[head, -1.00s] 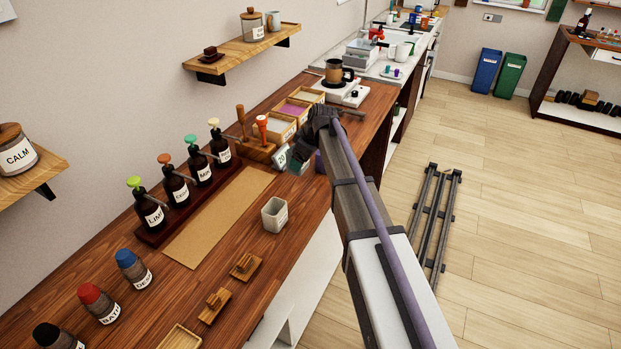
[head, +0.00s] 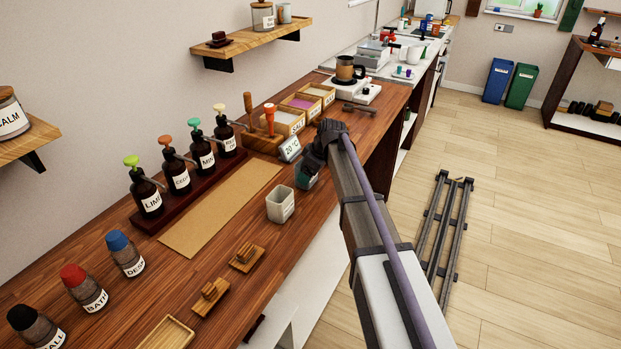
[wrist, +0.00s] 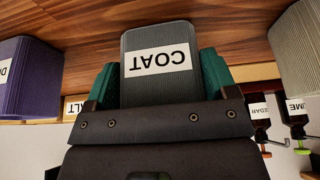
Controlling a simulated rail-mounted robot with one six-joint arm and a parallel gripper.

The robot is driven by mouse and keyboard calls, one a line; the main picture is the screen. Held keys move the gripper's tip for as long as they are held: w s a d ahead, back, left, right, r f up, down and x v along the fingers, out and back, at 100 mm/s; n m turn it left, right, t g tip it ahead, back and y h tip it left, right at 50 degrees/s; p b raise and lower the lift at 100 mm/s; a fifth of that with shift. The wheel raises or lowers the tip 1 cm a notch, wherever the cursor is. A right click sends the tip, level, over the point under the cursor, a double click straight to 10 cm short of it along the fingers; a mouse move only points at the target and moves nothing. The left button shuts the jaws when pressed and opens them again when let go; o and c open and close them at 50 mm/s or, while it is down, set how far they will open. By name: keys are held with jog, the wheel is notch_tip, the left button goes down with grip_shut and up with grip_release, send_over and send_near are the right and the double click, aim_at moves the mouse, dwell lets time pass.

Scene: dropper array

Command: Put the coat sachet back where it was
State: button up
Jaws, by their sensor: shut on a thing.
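The coat sachet (wrist: 159,65) is a dark grey ribbed block with a white COAT label, upside down in the wrist view. My gripper (wrist: 160,80) has its teal fingers on either side of it and is shut on it. In the head view my gripper (head: 306,178) is at the counter's front edge, just behind the pale square cup (head: 280,205) and in front of the 20 °C sign (head: 290,149). The arm hides most of the sachet there. I cannot tell whether the sachet touches the counter.
A purple block (wrist: 28,75) and a pale ribbed container (wrist: 300,50) flank the sachet in the wrist view. Pump bottles (head: 178,172) stand along the wall. A brown mat (head: 215,212) lies bare. Wooden boxes (head: 283,122) and a hot plate (head: 352,88) are farther back.

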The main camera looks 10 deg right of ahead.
jog(key=shift+f, duration=0.1)
jog(key=o, duration=0.9)
jog(key=shift+o, duration=0.2)
jog(key=shift+r, duration=0.3)
jog(key=p+v, duration=1.2)
jog(key=s+a+m+g+h, duration=0.1)
jog(key=s+m, duration=0.4)
jog(key=s, duration=0.9)
jog(key=s+a+f+m+g+h, duration=0.1)
jog(key=s+a+m+g+h, duration=0.1)
jog(key=s, duration=1.3)
jog(key=a+m+b, duration=0.1)
jog(key=m, duration=0.1)
jog(key=shift+a+f+m, duration=0.2)
jog(key=shift+f+m, duration=0.1)
jog(key=shift+m, duration=0.1)
